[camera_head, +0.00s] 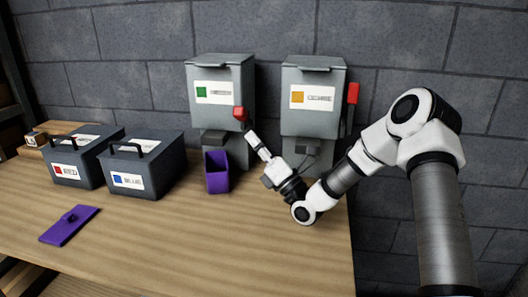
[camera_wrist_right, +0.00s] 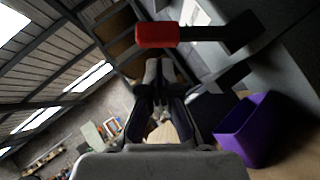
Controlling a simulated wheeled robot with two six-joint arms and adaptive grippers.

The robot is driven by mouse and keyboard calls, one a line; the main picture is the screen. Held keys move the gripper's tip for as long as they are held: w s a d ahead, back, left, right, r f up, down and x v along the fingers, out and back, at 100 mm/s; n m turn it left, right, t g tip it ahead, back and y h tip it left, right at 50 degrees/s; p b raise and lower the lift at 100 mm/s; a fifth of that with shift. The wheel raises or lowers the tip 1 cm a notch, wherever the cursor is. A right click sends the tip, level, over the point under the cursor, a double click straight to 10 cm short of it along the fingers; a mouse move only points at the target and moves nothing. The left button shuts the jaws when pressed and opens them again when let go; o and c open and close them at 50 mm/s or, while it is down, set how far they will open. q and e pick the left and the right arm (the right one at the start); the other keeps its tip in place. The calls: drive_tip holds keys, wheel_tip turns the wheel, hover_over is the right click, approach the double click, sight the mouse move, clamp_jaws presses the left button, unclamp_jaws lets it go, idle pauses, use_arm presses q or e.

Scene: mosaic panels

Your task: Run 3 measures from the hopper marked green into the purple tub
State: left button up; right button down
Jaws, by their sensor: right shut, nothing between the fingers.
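My left gripper is out of view.
Dark boxes marked red (camera_head: 68,173) and blue (camera_head: 130,182) stand left. A purple lid (camera_head: 70,226) lies near the table's front left. The front middle is clear.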

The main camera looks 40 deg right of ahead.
sight(242, 119)
drive_tip(key=x, duration=0.3)
drive_tip(key=shift+w+r, duration=0.1)
drive_tip(key=shift+w, duration=0.1)
drive_tip(key=shift+r+p, duration=0.1)
drive_tip(key=shift+p, duration=0.2)
drive_tip(key=shift+w+d+r+m+h+p, duration=0.1)
drive_tip(key=shift+r+m+h+p, duration=0.65)
drive_tip(key=shift+m, duration=0.25)
drive_tip(key=w+d+r+m+g+h+p, duration=0.4)
drive_tip(key=m+p, duration=0.6)
drive_tip(key=p, duration=0.5)
wheel_tip(242, 119, up, 3)
drive_tip(key=d+g+h, duration=0.1)
drive_tip(key=g, duration=0.1)
drive_tip(key=shift+w+d+g, duration=0.25)
drive_tip(key=shift+g, duration=0.05)
drive_tip(key=shift+f, duration=0.1)
